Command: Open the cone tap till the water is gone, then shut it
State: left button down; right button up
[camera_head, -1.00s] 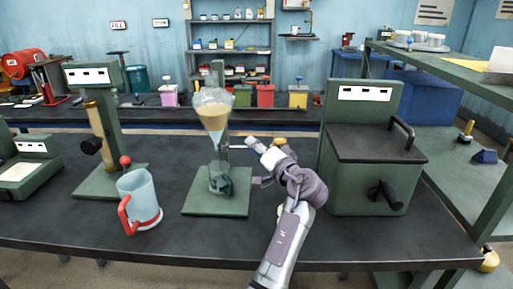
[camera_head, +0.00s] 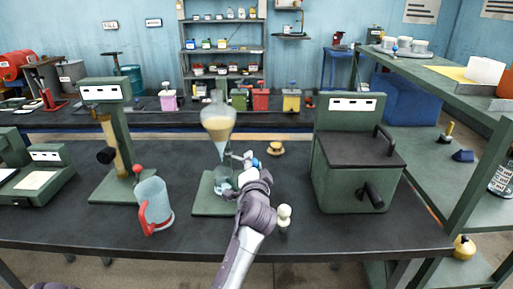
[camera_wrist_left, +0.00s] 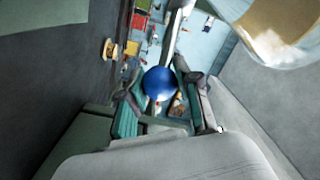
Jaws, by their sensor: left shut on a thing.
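The glass cone (camera_head: 218,122) hangs on its green stand, with a tan layer above a paler layer that narrows towards the tap. A glass vessel (camera_head: 222,181) stands under it on the green base (camera_head: 208,207). My left gripper (camera_head: 250,163) is beside the lower cone at tap height. In the left wrist view its fingers (camera_wrist_left: 160,105) are shut on a blue ball knob (camera_wrist_left: 158,83). The cone (camera_wrist_left: 275,35) shows at the upper right there, with tan liquid inside. The tap body is mostly hidden by my gripper.
A clear jug (camera_head: 155,198) with a red handle stands left of the stand. A green box machine (camera_head: 350,165) with a black crank stands to the right. A pale knobbed thing (camera_head: 284,213) and a yellow-brown thing (camera_head: 276,148) sit nearby.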

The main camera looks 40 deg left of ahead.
pick_arm(q)
jog(key=shift+s+r+m+t+h+p, duration=0.3)
jog(key=shift+s+m+t+h+p, duration=0.35)
jog(key=shift+m+h+p, duration=0.3)
jog(key=shift+s+a+f+m+t+h+p, duration=0.1)
jog(key=shift+s+f+m+t+h+p, duration=0.15)
jog(key=shift+s+f+h+p, duration=0.4)
pick_arm(e)
jog(key=r, duration=0.5)
jog(key=shift+w+d, duration=0.15)
jog(key=shift+w, duration=0.05)
pick_arm(q)
jog(key=shift+r, duration=0.2)
jog(key=c, duration=0.8)
grip_release()
jog(key=shift+s+a, duration=0.1)
jog(key=shift+s, duration=0.05)
jog(key=shift+r, duration=0.1)
pick_arm(e)
jog(key=shift+w, duration=0.15)
